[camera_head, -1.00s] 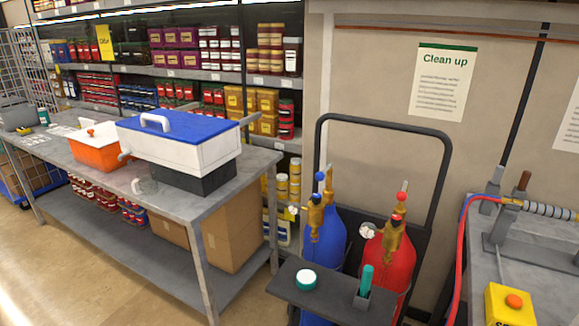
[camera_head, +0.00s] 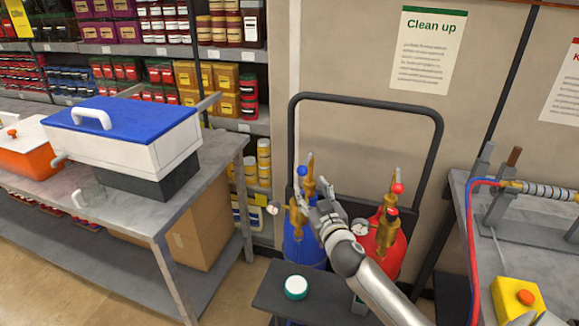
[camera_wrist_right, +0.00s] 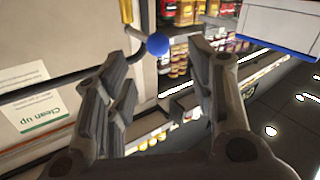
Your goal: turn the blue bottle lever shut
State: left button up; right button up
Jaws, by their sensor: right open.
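The blue bottle (camera_head: 303,248) stands upright in a dark cart, with a brass valve and gauge on top. Its lever has a blue ball (camera_head: 302,170), seen at the upper left of the valve in the head view. My right gripper (camera_head: 316,205) is open in front of the valve and hides part of it and of the bottle. In the right wrist view the blue ball (camera_wrist_right: 158,46) shows beyond and between the spread fingertips of the right gripper (camera_wrist_right: 160,65). No contact with the ball shows. My left gripper is not in view.
A red bottle (camera_head: 388,262) with its own brass valve stands close on the right, partly behind my right arm. The cart's shelf (camera_head: 268,296) in front holds a white and green jar (camera_head: 296,287). A grey table (camera_head: 222,165) stands left; a bench with a red hose (camera_head: 473,245) stands right.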

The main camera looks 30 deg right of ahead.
aim_at(304, 173)
jog(key=p+x, duration=0.1)
jog(key=x, duration=0.6)
jog(key=shift+w+d+r+p, duration=0.2)
jog(key=shift+w+d+p, duration=0.05)
jog(key=shift+w+p, duration=0.1)
jog(key=shift+x, duration=1.1)
jog(key=shift+f, duration=0.1)
jog(key=shift+c, duration=0.4)
jog(key=c, duration=1)
jog(key=shift+s+r, duration=0.15)
jog(key=shift+r, duration=0.05)
grip_shut()
